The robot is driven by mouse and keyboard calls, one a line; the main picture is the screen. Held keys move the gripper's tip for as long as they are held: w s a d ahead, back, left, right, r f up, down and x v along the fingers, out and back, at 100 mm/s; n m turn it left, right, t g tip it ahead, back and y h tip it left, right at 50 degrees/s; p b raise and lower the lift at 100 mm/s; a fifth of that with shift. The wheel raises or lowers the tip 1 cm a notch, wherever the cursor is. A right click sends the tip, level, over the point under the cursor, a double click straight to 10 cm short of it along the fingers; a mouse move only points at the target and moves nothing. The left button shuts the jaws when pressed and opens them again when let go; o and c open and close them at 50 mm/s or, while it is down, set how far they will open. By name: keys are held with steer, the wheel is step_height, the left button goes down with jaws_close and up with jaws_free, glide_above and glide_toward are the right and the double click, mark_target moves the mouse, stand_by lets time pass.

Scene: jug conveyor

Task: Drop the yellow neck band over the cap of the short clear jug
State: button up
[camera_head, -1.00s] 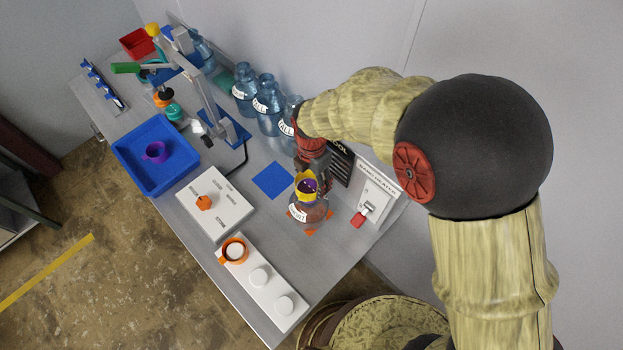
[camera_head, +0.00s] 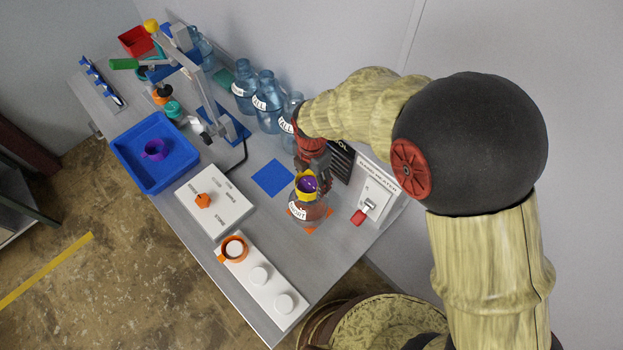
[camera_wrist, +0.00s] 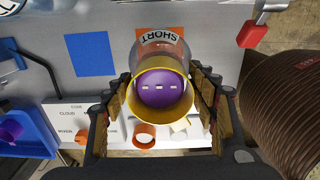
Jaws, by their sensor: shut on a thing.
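The short clear jug (camera_head: 318,212) stands on the bench, on an orange marking, with its "SHORT" label showing. It has a purple cap (camera_wrist: 160,88). My gripper (camera_wrist: 163,97) is shut on the yellow neck band (camera_wrist: 160,118), with a finger at each side of it. In the wrist view the band rings the cap; its height against the cap is hard to tell.
A heater box with a red lever (camera_head: 359,217) stands close right of the jug. Several tall blue jugs (camera_head: 268,105) line the wall. A white box with an orange knob (camera_head: 204,201), a white stand with an orange ring (camera_head: 234,249) and a blue tray (camera_head: 125,153) are left. A blue square (camera_head: 272,178) is bare.

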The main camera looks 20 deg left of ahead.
steer(key=shift+f+b, duration=0.45)
steer(key=shift+f, duration=0.25)
stand_by(0.6)
steer(key=o, duration=1.2)
steer(key=shift+c, duration=0.2)
steer(key=shift+o, duration=1.2)
steer(key=o, duration=0.3)
steer(key=shift+r, duration=0.2)
steer(key=shift+r+p, duration=2.65)
steer(key=shift+r, duration=1.7)
